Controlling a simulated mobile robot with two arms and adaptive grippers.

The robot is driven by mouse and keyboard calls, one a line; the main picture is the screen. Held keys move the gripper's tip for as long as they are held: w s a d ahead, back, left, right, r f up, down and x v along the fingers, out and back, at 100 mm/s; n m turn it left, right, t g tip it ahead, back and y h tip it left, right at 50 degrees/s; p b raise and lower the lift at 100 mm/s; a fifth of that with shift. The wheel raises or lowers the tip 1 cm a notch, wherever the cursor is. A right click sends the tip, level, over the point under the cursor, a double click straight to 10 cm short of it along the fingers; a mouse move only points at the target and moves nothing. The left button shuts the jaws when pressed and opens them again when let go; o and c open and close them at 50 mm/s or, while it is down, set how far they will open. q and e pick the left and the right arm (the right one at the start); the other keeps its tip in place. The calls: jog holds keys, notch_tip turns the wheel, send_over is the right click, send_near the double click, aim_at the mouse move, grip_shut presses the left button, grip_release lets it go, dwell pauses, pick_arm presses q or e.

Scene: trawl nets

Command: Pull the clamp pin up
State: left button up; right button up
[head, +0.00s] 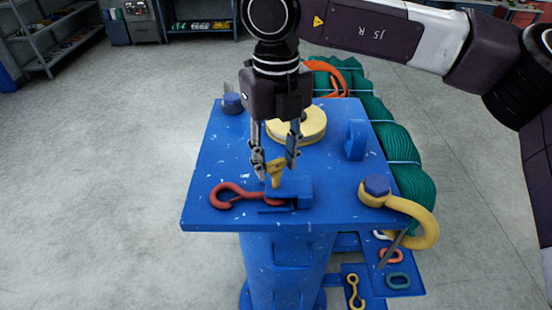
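The yellow clamp pin (275,174) stands upright in a small blue clamp block (298,191) near the front edge of the blue table top (220,172). A red hook (232,195) lies with its shank running into the clamp block. My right gripper (275,166) points down over the pin, one finger on each side of its head. Its fingers are apart, and I see no clear contact with the pin. The pin's lower part is hidden in the block. My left gripper is out of view.
The floor at left is clear.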

notch_tip(320, 180, up, 12)
dwell(0.5)
